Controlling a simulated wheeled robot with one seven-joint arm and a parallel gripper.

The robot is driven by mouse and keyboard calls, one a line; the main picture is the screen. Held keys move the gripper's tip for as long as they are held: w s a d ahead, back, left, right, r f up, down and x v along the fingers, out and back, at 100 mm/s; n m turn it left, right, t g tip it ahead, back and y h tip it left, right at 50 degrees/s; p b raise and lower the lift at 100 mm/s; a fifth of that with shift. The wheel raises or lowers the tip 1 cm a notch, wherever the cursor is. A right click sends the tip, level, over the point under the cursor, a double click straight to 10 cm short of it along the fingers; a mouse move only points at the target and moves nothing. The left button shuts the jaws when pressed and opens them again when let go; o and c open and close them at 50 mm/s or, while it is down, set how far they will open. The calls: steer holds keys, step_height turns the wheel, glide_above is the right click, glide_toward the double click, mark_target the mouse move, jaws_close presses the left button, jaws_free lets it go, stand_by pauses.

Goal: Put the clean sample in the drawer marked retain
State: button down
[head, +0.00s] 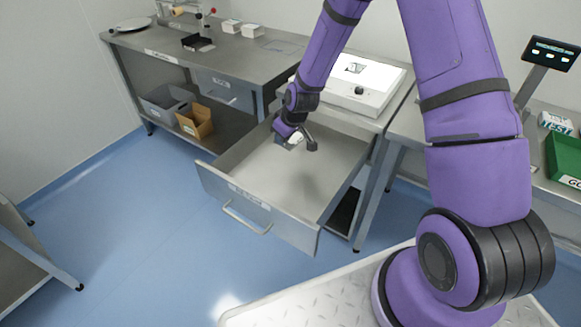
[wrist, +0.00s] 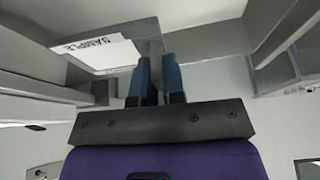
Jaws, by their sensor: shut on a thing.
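My gripper (head: 298,139) is at the open drawer (head: 270,200) in the head view, over its back part. In the wrist view my gripper (wrist: 160,75) has its two blue-grey fingers close together, shut on the sample (wrist: 100,52). The sample shows a white face marked SAMPLE, beside the fingers. In the head view only a small pale bit of it shows by the gripper. The drawer is pulled far out and its visible floor looks empty. Its front label is too small to read. I cannot tell how high the sample is above the drawer floor.
A closed drawer (head: 222,90) is under the bench at left. A white device (head: 362,80) stands on the surface behind the open drawer. A grey bin (head: 165,103) and an orange bin (head: 195,121) are on the lower shelf. A green bin (head: 565,158) is at right.

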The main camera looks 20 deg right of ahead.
steer(key=shift+n, duration=0.5)
steer(key=s+f, duration=0.1)
steer(key=f, duration=0.2)
steer(key=s+a+f, duration=0.1)
steer(key=f, duration=0.3)
steer(key=s+a+f, duration=0.1)
steer(key=f, duration=0.2)
steer(key=shift+s+a+f, duration=0.15)
steer(key=shift+a+f, duration=0.1)
steer(key=shift+f, duration=2.4)
steer(key=shift+f, duration=0.15)
steer(key=c, duration=1.2)
jaws_free()
steer(key=v, duration=1.2)
steer(key=shift+r, duration=0.35)
